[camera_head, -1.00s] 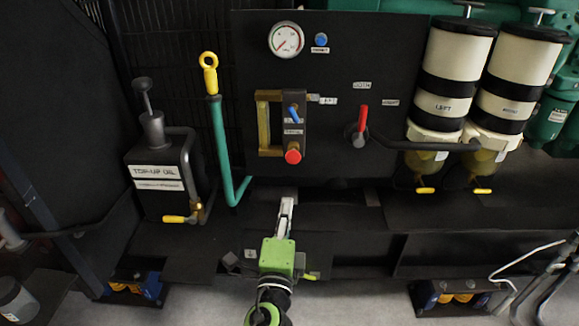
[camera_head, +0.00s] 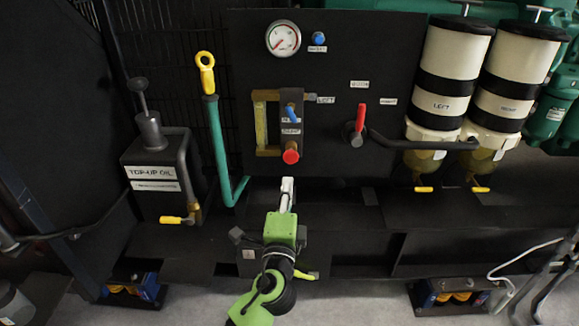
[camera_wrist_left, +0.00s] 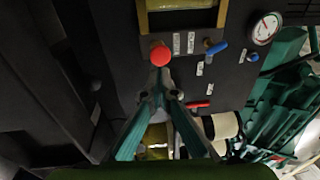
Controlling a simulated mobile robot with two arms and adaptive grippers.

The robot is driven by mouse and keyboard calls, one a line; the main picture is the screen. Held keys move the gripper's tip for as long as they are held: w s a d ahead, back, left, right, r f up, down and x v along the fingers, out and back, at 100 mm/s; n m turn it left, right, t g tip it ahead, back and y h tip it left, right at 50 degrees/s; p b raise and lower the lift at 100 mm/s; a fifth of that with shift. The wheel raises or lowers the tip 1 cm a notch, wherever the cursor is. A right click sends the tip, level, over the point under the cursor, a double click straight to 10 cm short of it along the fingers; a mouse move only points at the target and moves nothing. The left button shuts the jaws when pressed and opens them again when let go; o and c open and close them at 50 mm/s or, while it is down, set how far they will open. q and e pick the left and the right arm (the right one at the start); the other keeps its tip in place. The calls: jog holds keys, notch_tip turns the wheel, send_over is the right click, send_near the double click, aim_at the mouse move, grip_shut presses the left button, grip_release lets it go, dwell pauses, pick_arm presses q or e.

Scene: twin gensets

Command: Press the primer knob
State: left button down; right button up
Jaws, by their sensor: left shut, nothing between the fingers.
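The round red knob (camera_head: 291,156), which I take for the primer knob, sits at the lower end of a brown block on the black panel. Its small label is too blurred to read. My left gripper (camera_head: 288,183) is shut and empty, just below the knob in the head view. In the left wrist view the knob (camera_wrist_left: 160,55) shows just beyond the closed fingertips (camera_wrist_left: 160,76). I cannot tell whether they touch it. My right gripper is not in view.
A blue lever (camera_head: 291,113) and a brass-framed sight glass (camera_head: 261,122) are close above the knob. A red lever (camera_head: 361,118) is to the right. A green pipe with a yellow handle (camera_head: 207,73) stands left. Two white filter canisters (camera_head: 447,68) are at right.

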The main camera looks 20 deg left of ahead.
aim_at(289, 159)
pick_arm(q)
jog(key=x, duration=0.6)
jog(key=shift+w+a, duration=0.15)
jog(key=shift+w, duration=0.35)
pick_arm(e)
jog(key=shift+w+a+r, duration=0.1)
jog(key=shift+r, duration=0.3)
